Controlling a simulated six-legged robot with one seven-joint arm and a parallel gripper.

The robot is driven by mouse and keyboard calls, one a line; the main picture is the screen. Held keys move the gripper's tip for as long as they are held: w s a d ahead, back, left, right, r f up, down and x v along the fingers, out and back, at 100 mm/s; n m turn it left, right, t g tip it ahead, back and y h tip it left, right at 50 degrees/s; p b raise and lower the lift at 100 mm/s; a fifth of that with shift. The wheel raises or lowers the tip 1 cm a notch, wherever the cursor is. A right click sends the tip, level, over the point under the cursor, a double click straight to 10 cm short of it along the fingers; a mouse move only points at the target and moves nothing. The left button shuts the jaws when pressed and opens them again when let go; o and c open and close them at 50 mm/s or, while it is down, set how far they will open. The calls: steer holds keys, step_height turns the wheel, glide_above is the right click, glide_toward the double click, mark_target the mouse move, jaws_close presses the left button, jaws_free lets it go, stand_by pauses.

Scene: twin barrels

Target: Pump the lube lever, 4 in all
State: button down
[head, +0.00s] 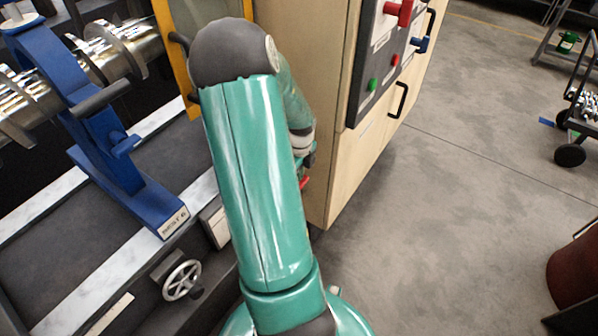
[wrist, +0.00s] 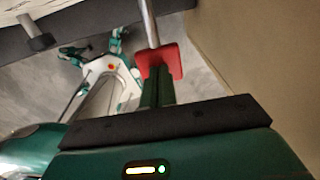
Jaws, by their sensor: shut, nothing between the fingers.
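The lube lever appears in the wrist view as a grey metal rod (wrist: 149,22) ending in a red grip (wrist: 172,58). My gripper (wrist: 156,82) has its two green fingers shut together and empty. The fingertips are at the red grip in the wrist view; I cannot tell whether they touch it. In the head view my arm hides most of this area. Only a small red piece (head: 305,183), probably the lever grip, shows beside my wrist, in front of the wooden cabinet. The lever's base is not clear in either view.
A wooden cabinet (head: 335,185) with a dark control panel (head: 378,75) stands right of my arm. A blue machine rest (head: 125,170) and a handwheel (head: 182,280) are at left. Grey floor is open at right, with a dark red barrel (head: 575,270) at the edge.

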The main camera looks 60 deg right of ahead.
mark_target(305, 182)
steer(key=shift+s+f+t, duration=0.3)
steer(key=shift+f+t, duration=0.25)
steer(key=shift+f, duration=0.1)
steer(key=shift+s+f+t, duration=0.25)
steer(key=shift+f+t, duration=0.3)
steer(key=shift+f, duration=0.1)
steer(key=shift+s+a+f, duration=0.15)
steer(key=shift+f, duration=1.15)
steer(key=shift+s+r, duration=0.15)
steer(key=shift+r, duration=0.15)
steer(key=s+v, duration=0.2)
steer(key=v, duration=1.1)
steer(key=shift+s+a, duration=0.2)
steer(key=shift+a, duration=0.15)
